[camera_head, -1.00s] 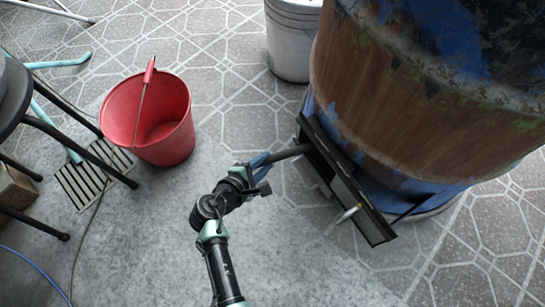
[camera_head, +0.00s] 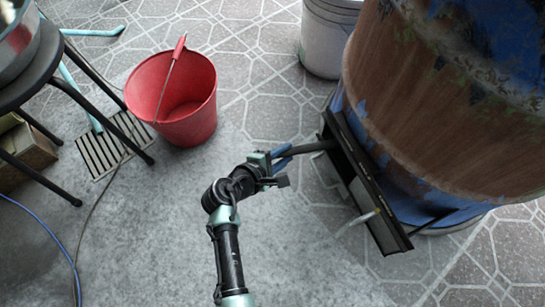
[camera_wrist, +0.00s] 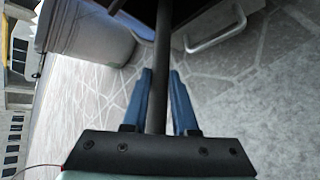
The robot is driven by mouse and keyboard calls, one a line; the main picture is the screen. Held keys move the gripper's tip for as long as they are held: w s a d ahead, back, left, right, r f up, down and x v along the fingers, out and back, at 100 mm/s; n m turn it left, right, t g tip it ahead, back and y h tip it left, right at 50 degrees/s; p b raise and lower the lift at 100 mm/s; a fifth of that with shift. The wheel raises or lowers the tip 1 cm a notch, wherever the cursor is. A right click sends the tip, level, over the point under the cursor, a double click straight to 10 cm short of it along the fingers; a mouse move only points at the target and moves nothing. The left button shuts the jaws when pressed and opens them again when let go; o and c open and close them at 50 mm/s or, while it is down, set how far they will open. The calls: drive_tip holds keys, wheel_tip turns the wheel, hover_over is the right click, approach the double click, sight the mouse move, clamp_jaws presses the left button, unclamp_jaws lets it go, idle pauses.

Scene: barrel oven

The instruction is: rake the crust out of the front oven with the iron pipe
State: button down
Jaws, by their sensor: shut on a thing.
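My gripper (camera_head: 284,158) is shut on the dark iron pipe (camera_head: 314,147), its blue fingers on either side of it. In the wrist view, the pipe (camera_wrist: 163,50) runs straight ahead between the fingertips (camera_wrist: 161,72). Its far end is hidden at the black-framed mouth (camera_head: 345,165) of the front oven, low on the rusty brown and blue barrel (camera_head: 410,110). My gripper is outside, to the left of the mouth. The oven's pale handle (camera_head: 360,222) sticks out below; a metal handle (camera_wrist: 216,35) shows in the wrist view. I cannot see the crust.
A red bucket (camera_head: 180,100) stands on the tiled floor at left. A whitish bucket (camera_head: 327,40) stands behind, close to the barrel. A black-legged stool (camera_head: 40,70) and a floor grate (camera_head: 112,148) are at far left. The grey floor below the oven is clear.

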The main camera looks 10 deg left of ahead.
sight(300, 148)
drive_tip(key=w+d, duration=0.2)
drive_tip(key=d, duration=0.1)
drive_tip(key=shift+w+d+f+b, duration=0.15)
drive_tip(key=shift+w+b, duration=0.1)
drive_tip(key=shift+b, duration=0.15)
drive_tip(key=s+a+p, duration=0.2)
drive_tip(key=s+a, duration=0.4)
drive_tip(key=a, duration=0.2)
drive_tip(key=w+d, duration=0.2)
drive_tip(key=w+d+p, duration=0.1)
drive_tip(key=w+d, duration=0.1)
drive_tip(key=d, duration=0.1)
drive_tip(key=w+d, duration=0.2)
drive_tip(key=shift+d+p, duration=0.4)
drive_tip(key=s+a, duration=0.9)
drive_tip(key=a, duration=0.3)
drive_tip(key=s+a+r+b, duration=0.1)
drive_tip(key=s+a, duration=0.8)
drive_tip(key=a, duration=0.2)
drive_tip(key=shift+a, duration=0.4)
drive_tip(key=shift+r, duration=0.1)
